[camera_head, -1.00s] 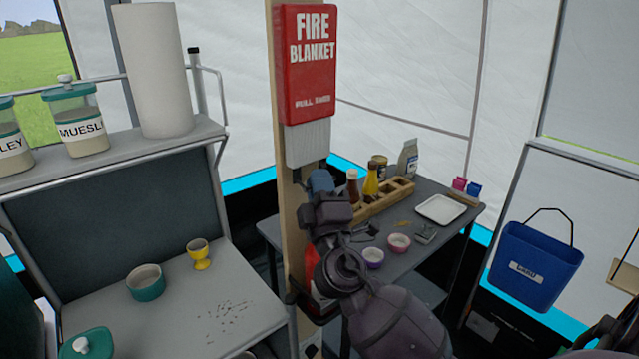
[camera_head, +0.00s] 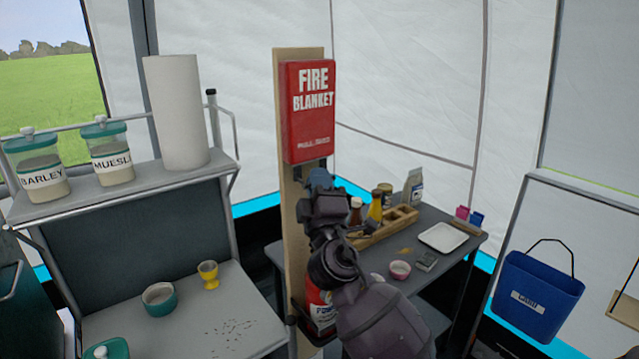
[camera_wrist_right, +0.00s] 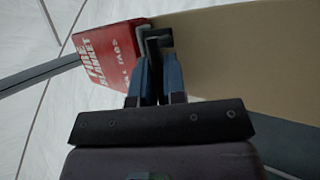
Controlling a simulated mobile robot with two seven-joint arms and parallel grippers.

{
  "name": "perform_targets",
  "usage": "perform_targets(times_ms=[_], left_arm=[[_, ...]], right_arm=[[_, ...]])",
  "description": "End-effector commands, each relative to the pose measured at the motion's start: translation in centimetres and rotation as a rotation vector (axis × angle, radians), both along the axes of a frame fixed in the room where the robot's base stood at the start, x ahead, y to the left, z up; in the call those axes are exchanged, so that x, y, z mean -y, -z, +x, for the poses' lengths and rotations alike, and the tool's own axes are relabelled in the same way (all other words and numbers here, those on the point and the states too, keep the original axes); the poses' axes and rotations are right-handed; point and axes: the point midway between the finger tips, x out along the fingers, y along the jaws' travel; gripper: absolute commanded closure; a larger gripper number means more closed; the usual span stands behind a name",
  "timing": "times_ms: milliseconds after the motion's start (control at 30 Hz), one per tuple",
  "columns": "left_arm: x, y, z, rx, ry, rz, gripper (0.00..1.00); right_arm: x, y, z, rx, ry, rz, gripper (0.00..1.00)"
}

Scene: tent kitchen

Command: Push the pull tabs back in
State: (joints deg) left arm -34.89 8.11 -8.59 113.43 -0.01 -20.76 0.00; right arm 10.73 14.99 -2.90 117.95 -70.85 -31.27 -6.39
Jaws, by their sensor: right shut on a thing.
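The red fire blanket case (camera_head: 308,115) is fixed to a wooden post. It also shows in the right wrist view (camera_wrist_right: 100,58), tilted in that picture. My right gripper (camera_head: 321,180) is right under the case's lower edge. In the right wrist view its blue fingers (camera_wrist_right: 156,75) are together on a black pull tab (camera_wrist_right: 158,40) at the case's bottom opening. A thin pale edge shows beside the tab. No white blanket cloth hangs below the case in the head view. The fingers hide part of the tab. My left gripper is not in view.
The wooden post (camera_head: 290,230) runs down beside my right arm. A dark side table (camera_head: 410,290) with bottles, a white tray (camera_head: 443,237) and a bowl is behind the arm. A grey counter (camera_head: 240,290) with an egg cup is at left. A red extinguisher (camera_head: 320,305) stands low by the post.

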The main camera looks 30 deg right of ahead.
Motion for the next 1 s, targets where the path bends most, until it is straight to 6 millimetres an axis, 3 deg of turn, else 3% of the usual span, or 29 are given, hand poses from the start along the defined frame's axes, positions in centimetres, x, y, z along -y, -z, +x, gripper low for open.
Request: perform_targets(times_ms=[100, 133, 300, 667, 1000], left_arm=[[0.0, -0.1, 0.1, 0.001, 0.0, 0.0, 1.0], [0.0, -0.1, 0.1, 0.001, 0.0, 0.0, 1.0], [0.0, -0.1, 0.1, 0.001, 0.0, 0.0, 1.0], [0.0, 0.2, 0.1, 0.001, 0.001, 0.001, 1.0], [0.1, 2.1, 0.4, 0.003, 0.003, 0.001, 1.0]], right_arm=[[0.0, -0.8, -0.1, 0.017, 0.0, -0.003, 1.0], [0.1, -0.9, -0.1, 0.017, 0.0, -0.003, 0.86], [0.0, -0.7, -0.1, 0.014, 0.0, -0.003, 0.64], [-0.2, 0.0, -0.5, 0.008, 0.0, -0.001, 0.64], [-2.0, 3.2, -5.0, 0.008, 0.0, 0.001, 0.64]])
